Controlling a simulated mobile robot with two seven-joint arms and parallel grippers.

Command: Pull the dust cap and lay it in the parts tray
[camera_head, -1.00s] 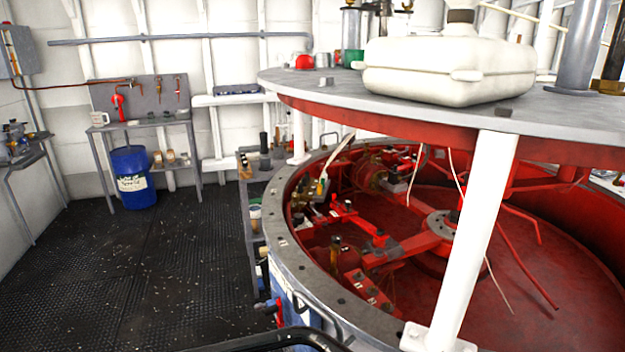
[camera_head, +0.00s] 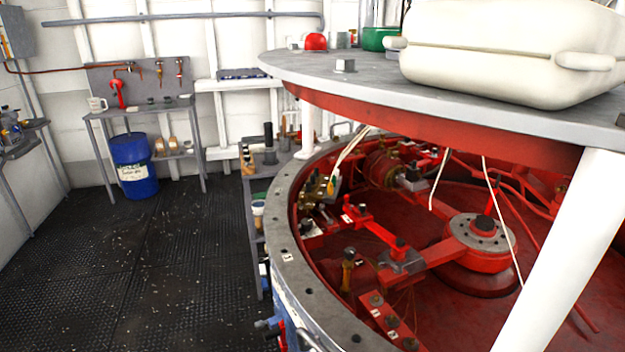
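I cannot pick out the dust cap for certain. Small fittings, some brass-coloured (camera_head: 318,187), sit among red machinery inside the round red well (camera_head: 500,275), and they are too small to tell apart. A flat dark blue tray-like thing (camera_head: 243,74) lies on the white wall shelf at the back; I cannot tell whether it is the parts tray. Neither of my grippers is in view.
The well's grey bolted rim (camera_head: 283,235) and a white post (camera_head: 570,245) stand close in front. A grey round top (camera_head: 470,88) above carries a white container (camera_head: 505,55). A blue drum (camera_head: 134,165) stands by a bench (camera_head: 140,110). Black floor (camera_head: 150,270) at left is clear.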

